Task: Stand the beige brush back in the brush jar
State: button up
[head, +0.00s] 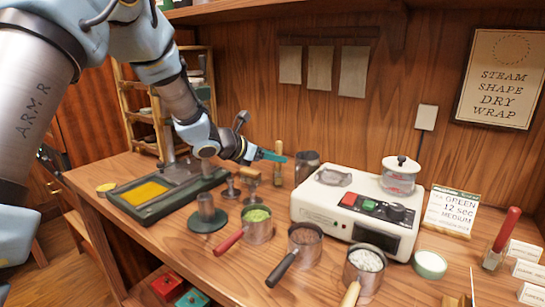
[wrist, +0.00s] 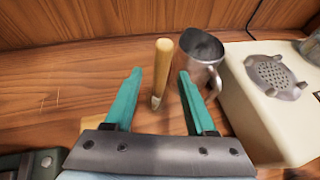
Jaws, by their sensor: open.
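A beige brush (head: 278,148) with a plain handle and darker tip appears upright on the counter, left of a grey metal cup. In the wrist view the brush (wrist: 161,72) shows between the two teal fingers, with a gap on each side. My gripper (head: 271,156) is open (wrist: 160,76) and holds nothing. In the head view its fingers overlap the brush's middle; I cannot tell their exact depth.
The metal cup (head: 306,164) stands close right of the brush, also in the wrist view (wrist: 206,66). A white machine (head: 321,204) stands beyond it. Tampers (head: 249,173) stand left. Several handled pots (head: 257,230) line the front. A yellow-filled tray (head: 122,210) lies left.

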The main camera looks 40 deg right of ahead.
jog(key=shift+a, duration=0.1)
jog(key=b+v, duration=0.2)
jog(key=v, duration=0.8)
jog(key=shift+a+r, duration=0.2)
jog(key=shift+a, duration=0.05)
